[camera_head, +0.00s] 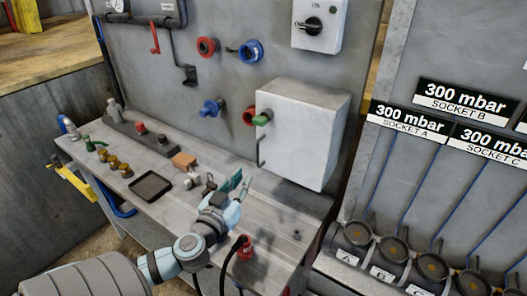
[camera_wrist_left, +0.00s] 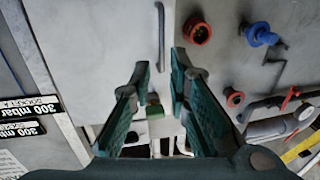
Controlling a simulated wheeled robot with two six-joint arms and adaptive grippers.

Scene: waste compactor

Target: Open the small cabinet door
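The small cabinet (camera_head: 308,137) is a white box on the grey back panel, with its door shut. A green knob (camera_head: 262,119) sits near its upper left edge, with a thin upright handle (camera_head: 261,150) below it. In the left wrist view, which is upside down, the handle (camera_wrist_left: 161,35) lies beyond the fingertips and the green knob (camera_wrist_left: 154,110) shows in the gap between the fingers. My left gripper (camera_head: 238,182) has teal fingers and is open and empty, below and left of the cabinet, apart from the handle. My right gripper is not in view.
The grey bench (camera_head: 170,205) below holds a black tray (camera_head: 150,186), an orange-brown block (camera_head: 184,160) and several small fittings. Red and blue connectors (camera_head: 250,52) stick out of the panel. A socket rack (camera_head: 430,270) stands at the right.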

